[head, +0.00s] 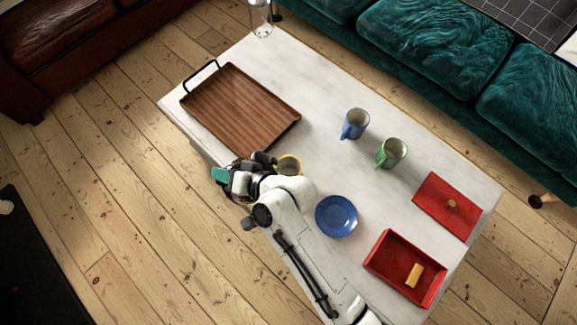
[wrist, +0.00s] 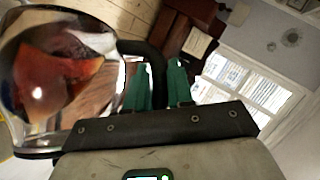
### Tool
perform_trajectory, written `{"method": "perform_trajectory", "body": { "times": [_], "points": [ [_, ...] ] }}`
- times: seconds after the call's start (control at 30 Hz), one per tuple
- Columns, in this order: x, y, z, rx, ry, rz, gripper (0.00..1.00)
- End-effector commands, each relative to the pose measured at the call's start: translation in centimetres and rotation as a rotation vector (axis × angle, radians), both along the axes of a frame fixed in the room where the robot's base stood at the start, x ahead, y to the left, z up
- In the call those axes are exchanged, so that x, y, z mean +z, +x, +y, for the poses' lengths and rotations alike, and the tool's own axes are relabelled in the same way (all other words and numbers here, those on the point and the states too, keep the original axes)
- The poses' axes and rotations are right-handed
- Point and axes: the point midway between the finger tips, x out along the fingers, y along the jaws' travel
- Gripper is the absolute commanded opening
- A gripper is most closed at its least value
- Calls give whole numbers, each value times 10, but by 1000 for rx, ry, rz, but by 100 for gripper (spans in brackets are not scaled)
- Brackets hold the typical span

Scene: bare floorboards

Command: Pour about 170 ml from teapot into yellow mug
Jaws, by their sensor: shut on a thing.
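My gripper (head: 220,174) is over the table's near-left edge, close to the yellow mug. In the wrist view its teal fingers (wrist: 158,88) are shut on the black handle of the teapot. The teapot (wrist: 62,75) has a shiny round body that fills the left of that view, with reddish-brown patches showing in it. In the head view it is mostly hidden by my gripper and wrist. The yellow mug (head: 290,160) stands on the table just right of my wrist, which covers its lower part. No stream of liquid can be made out, and the mug's fill level is unclear.
A clear glass (head: 261,18) stands at the far corner. A teal sofa (head: 440,50) lies behind.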

Motion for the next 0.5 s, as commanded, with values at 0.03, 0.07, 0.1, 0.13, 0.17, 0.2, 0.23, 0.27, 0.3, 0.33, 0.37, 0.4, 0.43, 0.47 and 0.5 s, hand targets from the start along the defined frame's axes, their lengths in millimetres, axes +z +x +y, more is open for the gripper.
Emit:
{"method": "perform_trajectory", "body": {
  "times": [0.03,0.07,0.1,0.13,0.17,0.2,0.23,0.27,0.3,0.33,0.37,0.4,0.43,0.47,0.5],
  "points": [
    [3,2,-1,-2,11,1,0],
    [3,2,-1,-2,16,3,0],
    [4,3,-2,-2,21,6,0],
    [5,3,-2,-2,25,9,0],
    [6,4,-3,-2,31,12,0],
    [7,4,-4,-2,38,16,0],
    [7,4,-5,-2,41,17,0],
    [8,5,-5,-2,46,20,0],
    [9,5,-6,-2,53,25,0],
    [10,5,-6,-1,59,28,0],
    [11,6,-7,-1,63,30,0],
    [12,6,-8,-2,69,35,0],
    [13,7,-8,-2,74,38,0],
    [13,7,-9,-2,79,42,0],
    [14,7,-10,-3,84,44,0]
  ]
}}
